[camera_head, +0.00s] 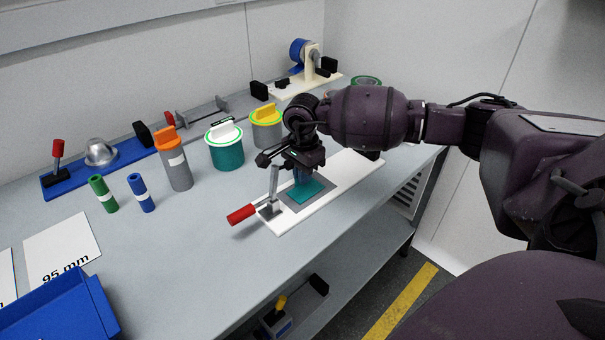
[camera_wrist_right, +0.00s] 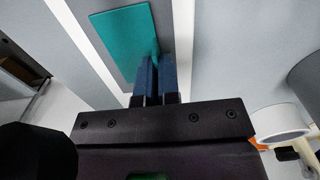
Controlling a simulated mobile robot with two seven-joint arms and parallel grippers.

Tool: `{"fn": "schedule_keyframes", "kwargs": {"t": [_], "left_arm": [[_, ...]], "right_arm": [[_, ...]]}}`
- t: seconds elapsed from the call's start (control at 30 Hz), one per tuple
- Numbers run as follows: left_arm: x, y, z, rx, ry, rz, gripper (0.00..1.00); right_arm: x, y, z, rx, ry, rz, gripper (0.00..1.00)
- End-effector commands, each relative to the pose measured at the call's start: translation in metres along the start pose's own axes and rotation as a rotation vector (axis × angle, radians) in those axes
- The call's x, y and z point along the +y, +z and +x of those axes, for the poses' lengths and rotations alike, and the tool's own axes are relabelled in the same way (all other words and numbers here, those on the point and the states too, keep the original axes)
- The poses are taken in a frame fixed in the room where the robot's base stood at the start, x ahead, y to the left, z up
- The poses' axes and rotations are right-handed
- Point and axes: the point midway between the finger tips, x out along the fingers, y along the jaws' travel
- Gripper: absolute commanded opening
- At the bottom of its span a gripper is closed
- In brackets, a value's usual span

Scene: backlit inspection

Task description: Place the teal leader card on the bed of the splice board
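The teal leader card (camera_head: 308,191) lies flat over the grey bed (camera_head: 290,205) of the white splice board (camera_head: 350,175). It also shows in the right wrist view (camera_wrist_right: 122,42), with the grey bed around it. My right gripper (camera_head: 303,176) points down at the card's far part. Its blue fingers (camera_wrist_right: 156,78) are close together, with a narrow gap, and overlap one corner of the card in the wrist view. I cannot tell whether they pinch it or only touch it. The board's red-handled lever (camera_head: 242,214) stands at its near end. My left gripper is out of view.
Behind the board stand a grey canister with a yellow lid (camera_head: 266,128), a teal canister (camera_head: 226,150) and an orange-topped grey bottle (camera_head: 176,168). A tape dispenser (camera_head: 308,62) is at the back. A blue bin (camera_head: 62,312) is front left. The table's middle is clear.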

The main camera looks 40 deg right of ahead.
Motion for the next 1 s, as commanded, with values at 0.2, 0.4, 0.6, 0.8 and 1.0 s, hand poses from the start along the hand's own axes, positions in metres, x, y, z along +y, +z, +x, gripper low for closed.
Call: {"fn": "schedule_keyframes", "kwargs": {"t": [0.2, 0.4, 0.6, 0.8, 1.0], "left_arm": [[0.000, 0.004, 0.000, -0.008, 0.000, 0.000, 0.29], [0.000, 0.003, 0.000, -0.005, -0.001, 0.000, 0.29], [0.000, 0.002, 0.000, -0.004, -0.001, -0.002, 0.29], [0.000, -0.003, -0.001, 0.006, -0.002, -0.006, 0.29], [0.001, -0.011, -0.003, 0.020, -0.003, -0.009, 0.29]], "right_arm": [[0.000, 0.000, 0.004, 0.000, 0.002, 0.000, 0.00], [0.000, 0.000, 0.003, 0.000, 0.000, 0.000, 0.29], [0.000, 0.000, 0.003, 0.000, 0.000, 0.001, 0.29], [-0.001, -0.001, -0.010, 0.001, -0.004, 0.001, 0.29], [-0.001, 0.000, -0.046, 0.001, -0.007, 0.001, 0.29]]}}
